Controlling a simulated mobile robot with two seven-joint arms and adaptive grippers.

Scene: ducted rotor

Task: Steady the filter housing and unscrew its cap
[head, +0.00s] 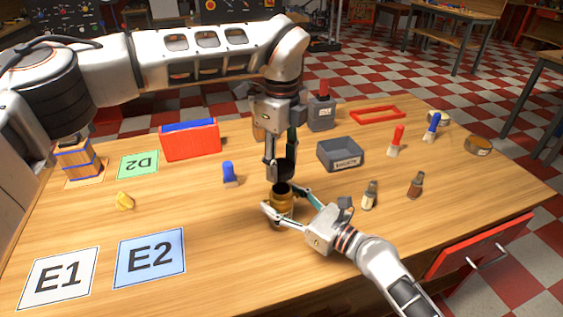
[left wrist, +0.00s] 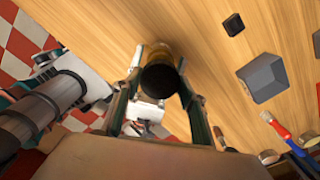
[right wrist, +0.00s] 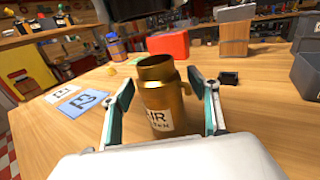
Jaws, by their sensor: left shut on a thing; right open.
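The brass filter housing (head: 280,207) stands upright on the table. In the right wrist view the housing (right wrist: 160,92) shows a bare, open rim and a white label. My left gripper (head: 282,170) points down above it, shut on the black cap (head: 284,168). In the left wrist view the cap (left wrist: 159,80) sits between the fingers, with brass behind it. The cap appears clear of the housing. My right gripper (head: 284,204) is open, and its fingers straddle the housing; the right wrist view shows gaps on both sides.
A grey tray (head: 340,154) stands behind and to the right. A blue-capped piece (head: 229,172) and red bin (head: 190,142) stand to the left. Small bottles (head: 369,195) stand to the right. Mats E1 (head: 59,281) and E2 (head: 150,258) lie front left. The front middle table is clear.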

